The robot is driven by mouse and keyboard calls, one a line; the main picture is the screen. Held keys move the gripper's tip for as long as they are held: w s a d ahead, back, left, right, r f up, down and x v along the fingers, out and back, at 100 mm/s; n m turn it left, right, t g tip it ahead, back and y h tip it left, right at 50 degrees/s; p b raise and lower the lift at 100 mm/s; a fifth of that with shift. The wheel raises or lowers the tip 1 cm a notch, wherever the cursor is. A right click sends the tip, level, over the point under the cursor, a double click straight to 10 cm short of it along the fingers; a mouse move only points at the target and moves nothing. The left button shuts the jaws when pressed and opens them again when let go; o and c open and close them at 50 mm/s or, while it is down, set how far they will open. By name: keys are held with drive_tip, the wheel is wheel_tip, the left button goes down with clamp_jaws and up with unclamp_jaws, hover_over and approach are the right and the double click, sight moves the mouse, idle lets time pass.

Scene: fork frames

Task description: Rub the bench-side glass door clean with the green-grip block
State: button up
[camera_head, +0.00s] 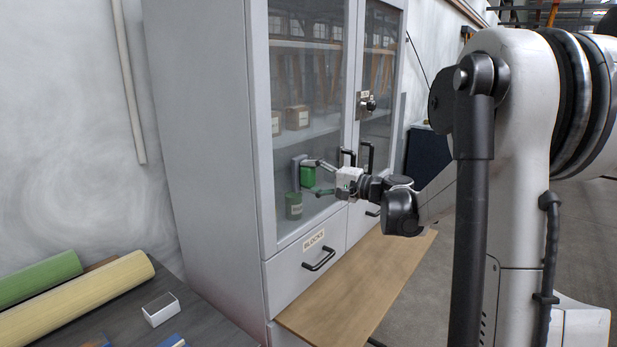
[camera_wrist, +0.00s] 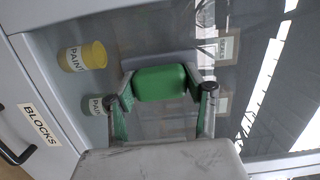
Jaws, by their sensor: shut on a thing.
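The bench-side glass door (camera_head: 310,75) is the left door of a tall grey cabinet; it also fills much of the wrist view (camera_wrist: 130,35). My gripper (camera_head: 309,177) is at the lower part of this door, its fingers closed on the sides of the green-grip block (camera_head: 307,176). In the wrist view the green grip (camera_wrist: 160,83) sits between my fingertips (camera_wrist: 162,90). The block's grey pad (camera_head: 296,172) faces the glass and looks to be at or very near it. Exact contact cannot be told.
A yellow paint can (camera_wrist: 82,57) and labelled boxes (camera_head: 297,117) stand behind the glass. A second glass door (camera_head: 378,70) is to the right. A drawer with a handle (camera_head: 319,260) is below, over a wooden board (camera_head: 355,285). The dark bench (camera_head: 215,325) holds rolls (camera_head: 80,300).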

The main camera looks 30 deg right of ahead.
drive_tip(key=shift+a+v, duration=0.25)
drive_tip(key=shift+v, duration=2.5)
drive_tip(key=shift+s, duration=0.25)
drive_tip(key=v, duration=0.3)
drive_tip(key=shift+a+b, duration=0.15)
drive_tip(key=shift+b, duration=0.25)
